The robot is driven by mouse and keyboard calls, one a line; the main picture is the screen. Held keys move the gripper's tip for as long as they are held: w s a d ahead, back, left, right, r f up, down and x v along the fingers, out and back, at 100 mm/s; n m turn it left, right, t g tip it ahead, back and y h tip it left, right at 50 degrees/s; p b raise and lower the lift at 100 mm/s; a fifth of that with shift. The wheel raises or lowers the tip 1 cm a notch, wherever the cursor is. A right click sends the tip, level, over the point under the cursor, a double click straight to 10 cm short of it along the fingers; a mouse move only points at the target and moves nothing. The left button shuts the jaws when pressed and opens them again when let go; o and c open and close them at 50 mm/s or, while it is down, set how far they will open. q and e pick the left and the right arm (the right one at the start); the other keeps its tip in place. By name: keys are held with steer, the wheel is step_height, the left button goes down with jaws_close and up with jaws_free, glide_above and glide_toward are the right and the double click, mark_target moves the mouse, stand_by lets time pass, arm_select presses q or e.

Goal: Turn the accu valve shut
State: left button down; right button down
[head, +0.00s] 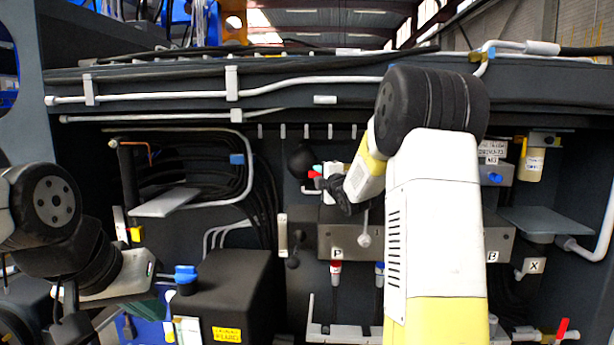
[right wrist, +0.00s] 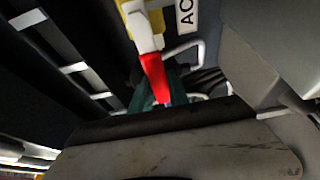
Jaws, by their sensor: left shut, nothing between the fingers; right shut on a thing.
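The accu valve's red handle (right wrist: 154,76) hangs from a pale stem on a yellow fitting (right wrist: 132,22) in the right wrist view. A white label starting "AC" (right wrist: 186,12) is beside it. My right gripper (head: 328,184) is shut on the handle; its fingertips are dark and hard to separate from the background. In the head view a small red part (head: 314,174) shows right at that gripper, partly hidden by it. My left gripper (head: 68,318) is low at the far left, shut and empty, its fingertips poorly visible.
A grey manifold block (head: 345,242) lies below my right gripper. Another red handle (head: 562,328) is at the lower right. White pipes (head: 160,97) run across the top. My right forearm hides the centre right.

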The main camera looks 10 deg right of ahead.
stand_by(0.4)
